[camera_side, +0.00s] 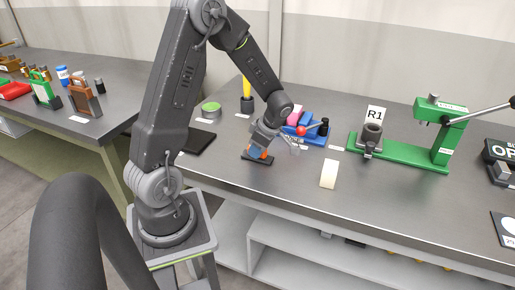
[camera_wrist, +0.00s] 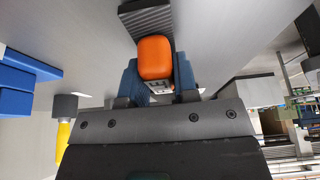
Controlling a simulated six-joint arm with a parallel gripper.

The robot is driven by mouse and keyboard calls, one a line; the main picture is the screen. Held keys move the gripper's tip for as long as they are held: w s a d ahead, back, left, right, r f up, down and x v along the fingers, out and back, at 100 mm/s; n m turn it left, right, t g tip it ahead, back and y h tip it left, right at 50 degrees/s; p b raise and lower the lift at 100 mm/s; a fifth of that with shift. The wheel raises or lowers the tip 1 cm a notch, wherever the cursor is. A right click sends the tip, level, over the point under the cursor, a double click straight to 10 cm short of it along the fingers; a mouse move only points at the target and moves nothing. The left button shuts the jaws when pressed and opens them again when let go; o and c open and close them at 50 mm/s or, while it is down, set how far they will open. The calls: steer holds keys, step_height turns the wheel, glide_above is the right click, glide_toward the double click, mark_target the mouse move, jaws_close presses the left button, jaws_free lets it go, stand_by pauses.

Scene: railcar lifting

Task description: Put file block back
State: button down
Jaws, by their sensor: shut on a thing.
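The file block has an orange grip (camera_wrist: 154,58) and a grey ridged end (camera_wrist: 147,18) in the wrist view. My gripper (camera_wrist: 158,82) is shut on it, with blue-grey fingers on both sides of the orange part. In the side view my gripper (camera_side: 262,146) points down low over the middle of the bench, and the orange part (camera_side: 264,154) shows between the fingers. A dark flat piece (camera_side: 255,160) lies just under it at the bench top. I cannot tell whether the block touches the bench.
A blue fixture (camera_side: 313,139) with a red knob stands right behind my gripper. A cream block (camera_side: 328,174) stands to the right, with a green press (camera_side: 405,150) beyond. A yellow-handled tool (camera_side: 247,90) and a dark mat (camera_side: 198,140) are at left. The front bench edge is clear.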

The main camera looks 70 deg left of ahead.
steer(key=shift+f, duration=0.2)
steer(key=c, duration=0.9)
jaws_free()
steer(key=shift+r, duration=0.1)
steer(key=v, duration=1.2)
steer(key=shift+s+d+r+m+t+h, duration=0.55)
steer(key=shift+s+d+r+m+t, duration=1.2)
steer(key=shift+d+m, duration=2.1)
steer(key=shift+s+d+r+m+t+h, duration=0.5)
steer(key=shift+s+d+r+m+t, duration=1.35)
steer(key=shift+m, duration=3.3)
steer(key=shift+s+d+r+m+t+h, duration=0.75)
steer(key=shift+s+d+m, duration=1.65)
steer(key=shift+d+m, duration=1.8)
